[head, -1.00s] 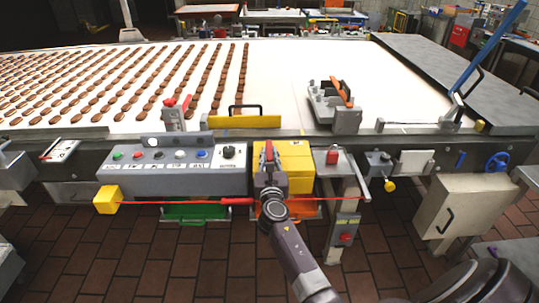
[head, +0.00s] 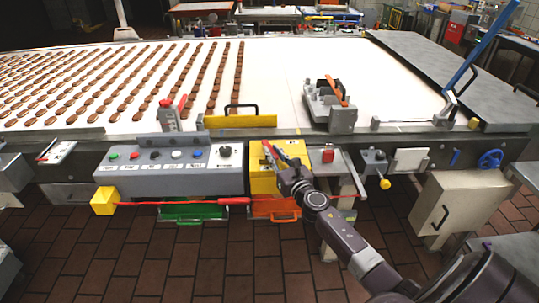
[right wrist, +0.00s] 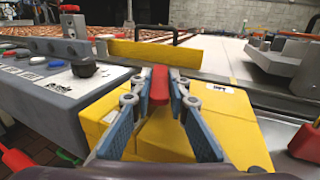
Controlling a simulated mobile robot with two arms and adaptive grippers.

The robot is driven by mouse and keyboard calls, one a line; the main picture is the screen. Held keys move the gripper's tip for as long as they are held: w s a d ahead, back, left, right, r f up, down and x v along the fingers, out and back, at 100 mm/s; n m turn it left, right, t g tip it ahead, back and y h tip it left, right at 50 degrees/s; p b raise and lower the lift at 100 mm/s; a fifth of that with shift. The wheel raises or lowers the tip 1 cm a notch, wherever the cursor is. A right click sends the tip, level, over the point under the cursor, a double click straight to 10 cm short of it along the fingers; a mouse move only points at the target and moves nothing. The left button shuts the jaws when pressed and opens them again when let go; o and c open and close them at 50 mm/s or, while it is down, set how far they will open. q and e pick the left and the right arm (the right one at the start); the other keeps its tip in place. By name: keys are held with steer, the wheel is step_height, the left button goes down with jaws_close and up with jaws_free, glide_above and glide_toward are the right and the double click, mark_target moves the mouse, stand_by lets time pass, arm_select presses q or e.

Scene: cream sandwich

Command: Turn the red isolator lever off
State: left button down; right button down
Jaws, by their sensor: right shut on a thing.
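The red isolator lever (head: 268,149) is on the yellow box (head: 262,180) at the front edge of the conveyor. In the right wrist view the red lever (right wrist: 159,84) stands between my fingertips, with the yellow box (right wrist: 190,135) beneath. My right gripper (head: 282,158) is shut on the lever, its blue-padded fingers on both sides. It also shows in the right wrist view (right wrist: 159,88). The lever's base is partly hidden by the gripper. My left gripper is not in view.
A grey button panel (head: 170,175) adjoins the box on the left. A red switch (head: 328,155) is to its right. A red cable (head: 150,202) runs below, above a green tray (head: 193,212) and an orange tray (head: 275,208). A yellow bar (head: 240,121) is behind.

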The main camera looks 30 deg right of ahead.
steer(key=shift+d+f+n+y+b, duration=0.2)
steer(key=shift+d+n+y+b, duration=0.15)
steer(key=shift+n+y+b, duration=0.35)
steer(key=shift+d+r+y, duration=0.15)
steer(key=shift+y, duration=0.45)
steer(key=c, duration=1.8)
jaws_free()
steer(key=shift+c, duration=0.2)
steer(key=s, duration=1.2)
steer(key=shift+c, duration=0.3)
